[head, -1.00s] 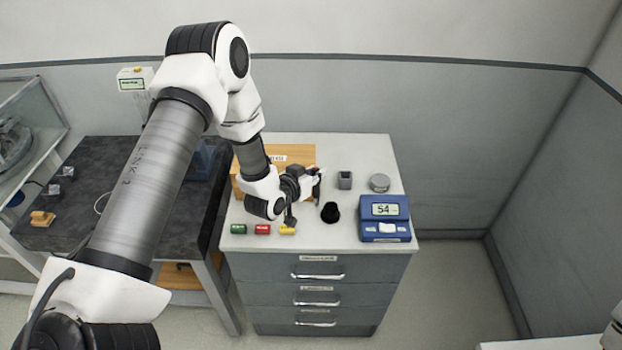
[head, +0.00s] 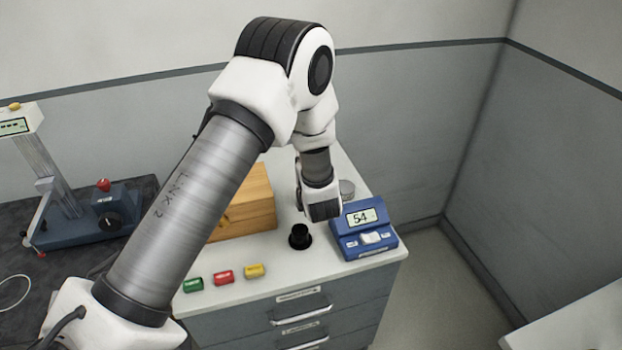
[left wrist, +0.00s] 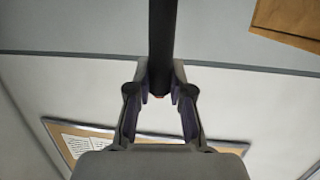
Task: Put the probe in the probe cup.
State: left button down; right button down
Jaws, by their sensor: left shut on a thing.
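In the left wrist view my left gripper (left wrist: 160,92) is shut on a dark, straight rod, the probe (left wrist: 162,40), which runs from the fingertips to the top edge. In the head view my left wrist hangs over the cabinet top, beside the blue meter; its fingers and the probe are hidden behind it. A black, round, cup-like holder with a wider base (head: 300,237) stands on the cabinet top just below my wrist in the picture. I cannot tell for sure that it is the probe cup. My right gripper is not in view.
The blue meter (head: 367,236) reading 54 stands at the right edge of the cabinet top (head: 240,290). A wooden box (head: 255,207) is behind. Green (head: 193,285), red (head: 224,278) and yellow (head: 255,271) blocks lie along the front. A round metal lid (head: 347,188) is partly hidden.

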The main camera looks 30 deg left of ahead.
pick_arm(q)
jog(key=f, duration=0.3)
jog(key=f+p, duration=0.1)
jog(key=shift+a+f, duration=0.25)
jog(key=shift+a, duration=0.05)
jog(key=shift+f, duration=0.2)
jog(key=shift+d, duration=0.1)
jog(key=shift+f, duration=0.15)
jog(key=c, duration=1.1)
grip_release()
jog(key=shift+o, duration=0.2)
